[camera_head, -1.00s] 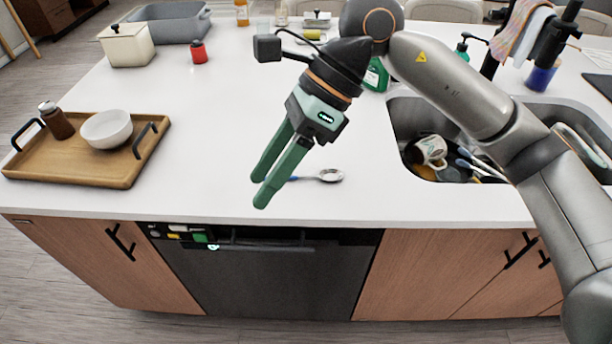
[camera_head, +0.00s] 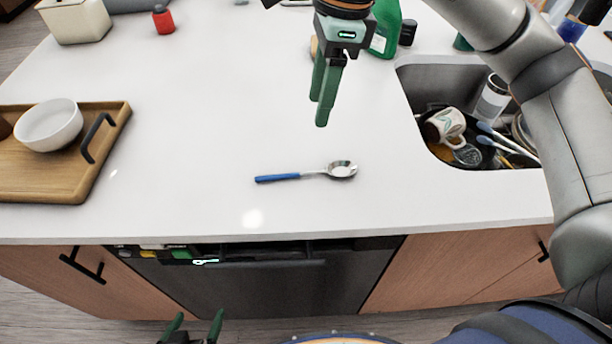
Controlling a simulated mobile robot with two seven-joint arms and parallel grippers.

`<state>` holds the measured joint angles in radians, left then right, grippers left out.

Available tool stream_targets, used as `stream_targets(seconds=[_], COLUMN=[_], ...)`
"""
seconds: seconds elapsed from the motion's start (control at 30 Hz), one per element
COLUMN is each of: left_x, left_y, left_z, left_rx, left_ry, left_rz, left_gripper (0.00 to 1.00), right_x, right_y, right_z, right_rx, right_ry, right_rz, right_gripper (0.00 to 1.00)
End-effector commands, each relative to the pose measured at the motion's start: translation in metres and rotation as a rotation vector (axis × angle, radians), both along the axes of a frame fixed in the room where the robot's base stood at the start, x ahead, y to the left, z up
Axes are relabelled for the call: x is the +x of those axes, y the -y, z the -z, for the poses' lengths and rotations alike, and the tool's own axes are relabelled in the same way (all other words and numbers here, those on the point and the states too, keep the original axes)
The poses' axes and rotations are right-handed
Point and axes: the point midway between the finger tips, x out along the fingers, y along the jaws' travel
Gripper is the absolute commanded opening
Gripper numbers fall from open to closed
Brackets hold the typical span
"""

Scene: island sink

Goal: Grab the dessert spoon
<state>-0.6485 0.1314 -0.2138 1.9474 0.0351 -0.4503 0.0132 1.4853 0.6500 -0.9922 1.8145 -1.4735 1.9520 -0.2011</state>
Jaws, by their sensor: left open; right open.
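The dessert spoon (camera_head: 306,174) lies flat on the white counter near its front edge. It has a blue handle pointing left and a metal bowl on the right, and all of it is visible. My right gripper (camera_head: 320,111) is open and empty. It is above the counter, behind the spoon in the picture and apart from it. My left gripper (camera_head: 199,318) shows only its fingertips at the bottom edge, in front of the dishwasher and below the counter edge. It is open and empty.
A wooden tray (camera_head: 98,158) with a white bowl (camera_head: 49,125) sits at left. A sink (camera_head: 428,82) with dishes and a mug (camera_head: 446,123) is at right. A green bottle (camera_head: 386,30) stands at the back. The counter around the spoon is clear.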

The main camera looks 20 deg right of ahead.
Motion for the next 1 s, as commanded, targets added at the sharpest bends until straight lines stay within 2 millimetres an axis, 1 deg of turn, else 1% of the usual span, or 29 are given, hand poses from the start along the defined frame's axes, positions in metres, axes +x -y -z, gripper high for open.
stream_targets(seconds=[0.03, 0.17, 0.27, 0.5, 0.6, 0.83, 1.0], left_x=[0.000, -0.001, -0.002, 0.000, 0.000, 0.000, -0.001], left_y=[0.003, 0.004, 0.004, 0.004, 0.004, 0.004, 0.004], left_z=[0.013, 0.020, 0.020, 0.017, 0.017, 0.016, 0.015], left_rx=[-0.004, -0.005, -0.003, -0.004, -0.004, -0.005, -0.003], left_ry=[0.000, -0.007, -0.009, -0.003, -0.002, -0.001, 0.001], left_rz=[0.004, 0.008, 0.009, 0.011, 0.011, 0.012, 0.011], left_gripper=[1.00, 1.00, 1.00, 1.00, 1.00, 1.00, 1.00], right_x=[0.000, 0.000, 0.000, 0.001, 0.001, 0.002, 0.002], right_y=[0.000, 0.000, -0.001, -0.007, -0.009, -0.011, -0.012], right_z=[0.015, 0.023, 0.030, 0.072, 0.085, 0.102, 0.129], right_rx=[0.001, 0.001, 0.000, 0.000, 0.001, 0.001, 0.001], right_ry=[0.000, 0.000, -0.002, -0.005, -0.003, -0.003, -0.004], right_rz=[0.000, 0.000, 0.001, -0.001, 0.000, 0.001, -0.001], right_gripper=[0.53, 0.53, 0.53, 0.53, 0.53, 0.53, 0.53])
